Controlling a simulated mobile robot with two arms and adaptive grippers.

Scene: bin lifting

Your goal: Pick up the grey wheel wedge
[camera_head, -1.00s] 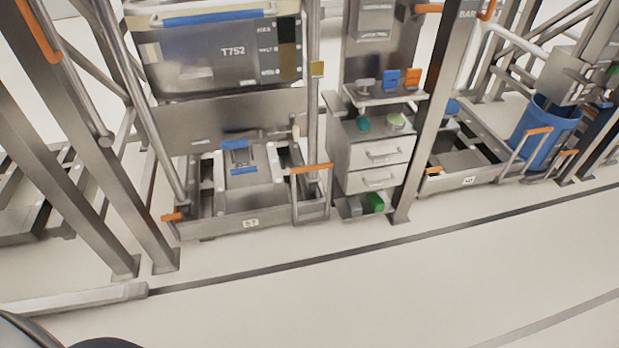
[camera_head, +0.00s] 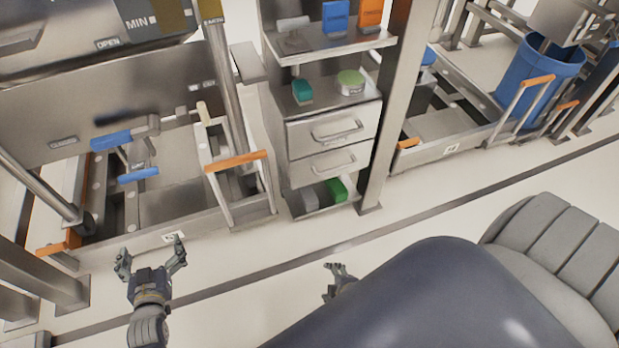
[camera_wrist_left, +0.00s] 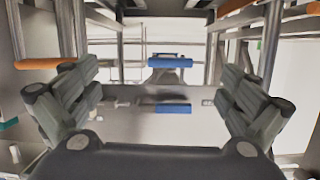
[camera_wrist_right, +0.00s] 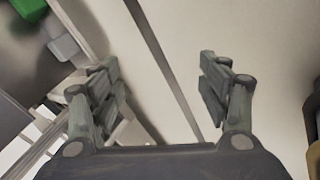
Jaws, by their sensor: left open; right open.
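A small grey block (camera_head: 311,198), which looks like the grey wheel wedge, lies on the low bottom shelf of the drawer cabinet, beside a green block (camera_head: 337,190). In the right wrist view a grey block (camera_wrist_right: 62,40) shows at the upper left, below a green one (camera_wrist_right: 30,8). My right gripper (camera_head: 338,268) is open and empty, in front of the cabinet, apart from the block; my dark arm partly hides it. It also shows in the right wrist view (camera_wrist_right: 157,72). My left gripper (camera_head: 150,258) is open and empty in front of the left metal frame.
The cabinet (camera_head: 335,112) has two drawers above the block. Its upper shelves hold teal, green, grey, blue and orange items. A post (camera_head: 383,130) stands at its right. An orange-handled lever (camera_head: 236,161) stands at its left. The floor in front (camera_head: 250,312) is clear.

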